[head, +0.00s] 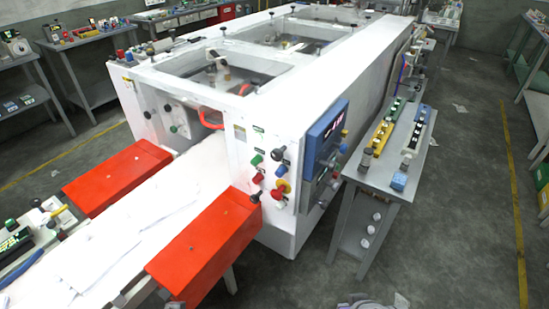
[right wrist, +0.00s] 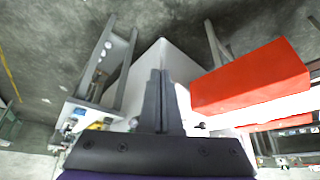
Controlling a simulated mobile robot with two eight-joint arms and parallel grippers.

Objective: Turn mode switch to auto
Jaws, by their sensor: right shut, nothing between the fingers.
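The white machine (head: 240,150) stands in the middle of the head view. Its near corner panel carries a black knob (head: 278,153), a green button (head: 257,160), a red button (head: 258,178), a red-and-yellow stop button (head: 282,187) and a lower black knob (head: 255,197). Labels are too small to read, so I cannot tell which knob is the mode switch or its setting. My right gripper (right wrist: 162,75) is shut and empty in the right wrist view, with the white machine (right wrist: 150,58) behind its fingers. It does not show in the head view. My left gripper is in neither view.
A blue display box (head: 322,135) juts from the panel's right. Red guards (head: 205,245) flank the white outfeed bed; a red guard (right wrist: 250,80) also shows in the right wrist view. A grey side table (head: 385,190) with parts stands at right. Floor at far right is mostly clear.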

